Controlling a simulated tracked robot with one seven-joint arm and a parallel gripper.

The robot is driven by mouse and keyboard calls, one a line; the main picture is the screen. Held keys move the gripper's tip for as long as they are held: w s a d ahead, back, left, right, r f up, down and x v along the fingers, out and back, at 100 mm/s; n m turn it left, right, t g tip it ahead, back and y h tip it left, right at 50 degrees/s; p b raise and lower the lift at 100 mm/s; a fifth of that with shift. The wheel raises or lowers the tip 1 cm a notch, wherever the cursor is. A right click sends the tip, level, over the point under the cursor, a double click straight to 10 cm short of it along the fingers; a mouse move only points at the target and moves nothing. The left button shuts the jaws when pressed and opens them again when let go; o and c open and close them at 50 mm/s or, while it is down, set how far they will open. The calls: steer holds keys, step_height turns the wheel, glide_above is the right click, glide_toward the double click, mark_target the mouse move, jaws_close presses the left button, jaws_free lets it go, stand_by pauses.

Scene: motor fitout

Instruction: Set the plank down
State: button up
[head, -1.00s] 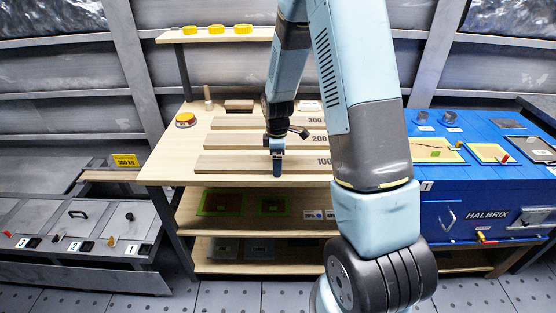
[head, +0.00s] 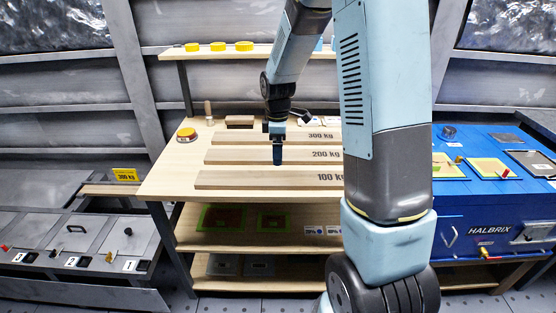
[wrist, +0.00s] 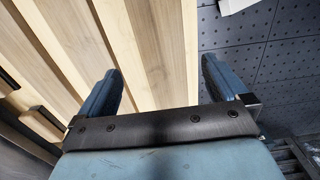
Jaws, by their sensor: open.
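Three long wooden planks lie flat and roughly parallel on the pale workbench (head: 165,180) in the head view. They are the 300 kg plank (head: 290,139) at the back, the 200 kg plank (head: 240,155) in the middle and the 100 kg plank (head: 255,180) at the front. My arm covers part of their right side. My gripper (head: 277,162) points down over the planks, its tip in front of the 200 kg plank in the picture. In the wrist view its two fingers (wrist: 165,88) are wide apart with nothing between them, and wooden strips (wrist: 165,45) show beyond.
Yellow discs (head: 218,46) sit on the upper shelf. A blue Halbrix unit (head: 475,225) stands right; grey numbered bins (head: 90,235) stand left.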

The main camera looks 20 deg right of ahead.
steer(key=s+r+m+t, duration=0.1)
steer(key=s+r+m, duration=0.2)
steer(key=s+r, duration=0.35)
steer(key=s+r+m+t, duration=0.2)
steer(key=s+r+m, duration=0.15)
steer(key=r, duration=0.65)
steer(key=s+r+m+t, duration=0.1)
steer(key=s+r+m, duration=0.2)
steer(key=s, duration=0.5)
steer(key=s+r+m+t, duration=0.1)
steer(key=s+r+m, duration=0.2)
steer(key=s, duration=0.6)
steer(key=shift+s+d+r+m+t, duration=0.2)
steer(key=shift+s+r+m+t, duration=0.1)
steer(key=shift+m, duration=0.65)
stand_by(0.4)
